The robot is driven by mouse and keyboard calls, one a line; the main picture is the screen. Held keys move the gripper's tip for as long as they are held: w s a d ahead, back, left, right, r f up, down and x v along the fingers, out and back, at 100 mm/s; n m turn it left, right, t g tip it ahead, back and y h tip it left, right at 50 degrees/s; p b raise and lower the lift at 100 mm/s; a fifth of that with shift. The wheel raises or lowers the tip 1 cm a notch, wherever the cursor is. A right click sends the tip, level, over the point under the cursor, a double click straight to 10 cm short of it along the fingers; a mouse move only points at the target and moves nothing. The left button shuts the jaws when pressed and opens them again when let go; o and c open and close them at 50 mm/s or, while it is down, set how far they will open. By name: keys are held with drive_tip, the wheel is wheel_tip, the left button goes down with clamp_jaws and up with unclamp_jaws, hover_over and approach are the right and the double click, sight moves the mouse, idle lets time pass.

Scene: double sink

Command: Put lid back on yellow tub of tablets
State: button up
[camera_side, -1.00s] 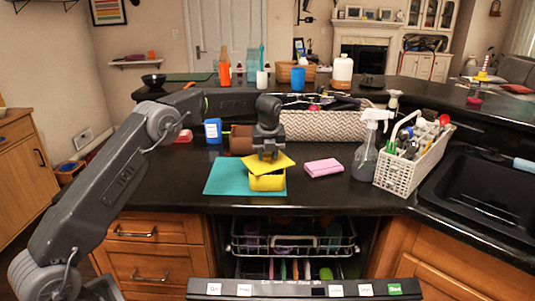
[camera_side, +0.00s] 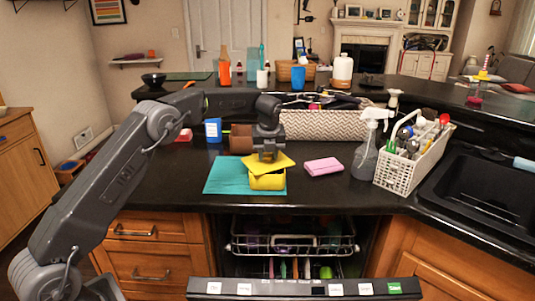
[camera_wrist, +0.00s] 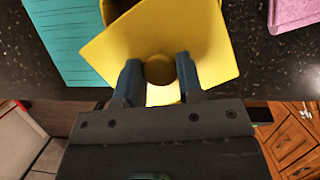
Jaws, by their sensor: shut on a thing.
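The yellow tub (camera_side: 268,183) stands at the right end of a teal mat or cloth (camera_side: 225,178) on the dark counter. The yellow square lid (camera_side: 282,161) is over the tub's top, turned askew to it, with corners sticking out past its rim. In the wrist view the lid (camera_wrist: 210,45) has a round knob (camera_wrist: 159,70) between my two fingers. My gripper (camera_wrist: 159,66) is shut on this knob, from above in the side view (camera_side: 268,155). I cannot tell whether the lid touches the rim. The tub's contents are hidden.
A pink sponge or cloth (camera_side: 323,167) lies just right of the tub. A spray bottle (camera_side: 366,155) and a white caddy (camera_side: 407,165) stand farther right. A blue container (camera_side: 213,130) and a woven basket (camera_side: 325,125) stand behind. The open dishwasher (camera_side: 293,240) is below the counter edge.

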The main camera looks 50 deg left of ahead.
drive_tip(key=o, duration=1.5)
drive_tip(key=shift+r, duration=3.5)
drive_tip(key=shift+c, duration=0.3)
clamp_jaws()
drive_tip(key=shift+f, duration=0.5)
